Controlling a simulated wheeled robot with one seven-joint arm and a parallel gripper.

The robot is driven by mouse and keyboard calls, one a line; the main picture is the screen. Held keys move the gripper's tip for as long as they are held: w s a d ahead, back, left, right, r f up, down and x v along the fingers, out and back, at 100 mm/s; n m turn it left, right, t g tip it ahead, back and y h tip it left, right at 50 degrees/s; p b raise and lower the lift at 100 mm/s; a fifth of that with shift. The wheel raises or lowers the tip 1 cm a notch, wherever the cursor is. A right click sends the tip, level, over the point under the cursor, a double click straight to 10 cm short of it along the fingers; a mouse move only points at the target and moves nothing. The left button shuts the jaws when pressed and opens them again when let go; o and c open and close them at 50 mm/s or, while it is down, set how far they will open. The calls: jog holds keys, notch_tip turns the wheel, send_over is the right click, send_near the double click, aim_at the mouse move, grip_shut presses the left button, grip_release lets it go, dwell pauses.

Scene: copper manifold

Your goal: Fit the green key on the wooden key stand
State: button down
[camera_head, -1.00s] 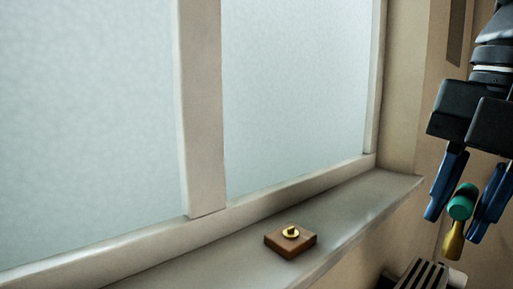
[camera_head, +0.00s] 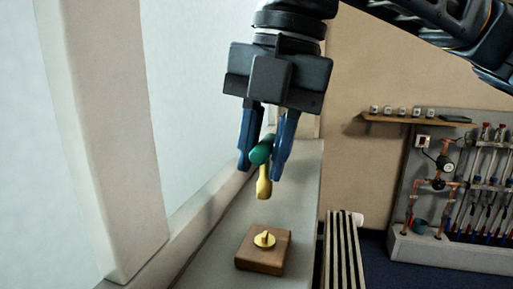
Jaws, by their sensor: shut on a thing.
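My gripper (camera_head: 264,166) is shut on the green key (camera_head: 261,152). The key has a green cylindrical handle between the blue fingers and a brass shaft (camera_head: 264,184) pointing down. The wooden key stand (camera_head: 262,259) is a brown square block on the window sill, with a round brass plate and a small upright brass peg (camera_head: 264,238) on top. In the picture the key's lower end is above the peg, with a gap between them. How far apart they are in depth is hard to tell.
The pale sill (camera_head: 297,197) runs along a frosted window with a thick white frame post (camera_head: 97,140) at left. A ribbed radiator (camera_head: 342,252) stands right of the sill. A pipe manifold board (camera_head: 455,190) and a small shelf (camera_head: 418,119) are at far right.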

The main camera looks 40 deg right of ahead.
aim_at(265, 184)
jog(key=shift+f+b, duration=2.15)
jog(key=shift+f, duration=0.05)
jog(key=shift+d+f+p, duration=0.1)
jog(key=shift+f+p, duration=0.05)
jog(key=shift+p, duration=0.5)
jog(key=shift+f+b, duration=0.5)
jog(key=shift+f, duration=0.45)
dwell(0.5)
jog(key=c, duration=0.8)
grip_release()
notch_tip(265, 184, up, 8)
jog(key=s, duration=0.1)
jog(key=shift+d+f+p, duration=0.15)
jog(key=shift+d+p, duration=0.25)
jog(key=shift+d, duration=0.05)
jog(key=shift+s, duration=0.1)
